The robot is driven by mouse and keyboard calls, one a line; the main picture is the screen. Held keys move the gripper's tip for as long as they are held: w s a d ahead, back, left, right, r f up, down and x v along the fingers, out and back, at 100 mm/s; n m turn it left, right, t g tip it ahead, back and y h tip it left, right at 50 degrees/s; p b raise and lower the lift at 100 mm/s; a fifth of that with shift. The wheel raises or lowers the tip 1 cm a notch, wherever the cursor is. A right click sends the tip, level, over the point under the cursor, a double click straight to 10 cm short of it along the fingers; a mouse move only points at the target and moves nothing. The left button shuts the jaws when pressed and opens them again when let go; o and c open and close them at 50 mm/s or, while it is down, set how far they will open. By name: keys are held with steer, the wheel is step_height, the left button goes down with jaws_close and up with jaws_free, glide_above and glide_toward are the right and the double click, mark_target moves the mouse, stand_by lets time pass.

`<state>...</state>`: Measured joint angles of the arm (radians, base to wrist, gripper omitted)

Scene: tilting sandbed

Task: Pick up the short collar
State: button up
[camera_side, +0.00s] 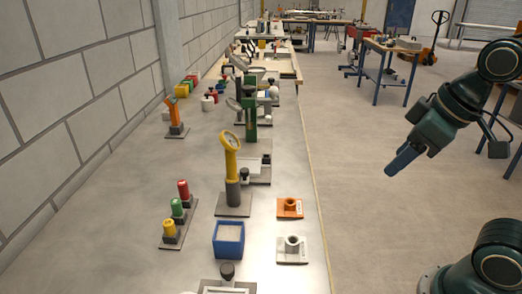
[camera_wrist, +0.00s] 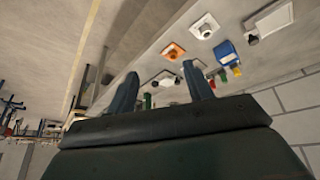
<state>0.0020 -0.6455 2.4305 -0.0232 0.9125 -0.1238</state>
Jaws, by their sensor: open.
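Two square-based collars sit near the right edge of the grey bench in the side view. One is orange (camera_side: 290,208) and looks low. The other is whitish (camera_side: 292,247), with a taller-looking ring, nearer the camera. Which one is the short collar is not labelled legibly. Both also show in the wrist view, the orange one (camera_wrist: 173,51) left of the whitish one (camera_wrist: 204,27). My gripper (camera_side: 391,172) is in the air beyond the bench's right edge, apart from both collars. In the wrist view my gripper (camera_wrist: 160,85) has its fingers spread, with nothing held between them.
A blue bin (camera_side: 229,240) with pale contents stands left of the collars. A yellow gauge stand (camera_side: 231,170) rises behind it. Red, green and yellow knobs (camera_side: 177,205) stand further left. Air between my gripper and the collars looks clear.

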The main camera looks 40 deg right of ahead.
steer(key=w+a+f+n+g, duration=0.1)
steer(key=w+f+n+g, duration=0.1)
steer(key=w+n, duration=0.5)
steer(key=w+a+f+n+g+y, duration=0.1)
steer(key=w+f+n+g, duration=0.2)
steer(key=w, duration=1.1)
step_height(320, 180, down, 2)
steer(key=n, duration=0.4)
steer(key=shift+a, duration=0.25)
steer(key=shift+w+f, duration=0.1)
steer(key=shift+f, duration=0.05)
steer(key=shift+w+a+f, duration=0.1)
steer(key=shift+a+f, duration=0.05)
steer(key=shift+f, duration=1.25)
steer(key=shift+s+a+f, duration=0.1)
steer(key=shift+a+f, duration=0.1)
steer(key=shift+f, duration=1.2)
steer(key=shift+w+a+f, duration=0.1)
steer(key=shift+a+f, duration=0.05)
steer(key=shift+f, duration=1.25)
steer(key=shift+f, duration=0.1)
steer(key=shift+a+f, duration=0.15)
steer(key=shift+f, duration=1.1)
steer(key=shift+a+f, duration=0.1)
steer(key=shift+f, duration=1.15)
steer(key=shift+c, duration=0.2)
steer(key=c, duration=1)
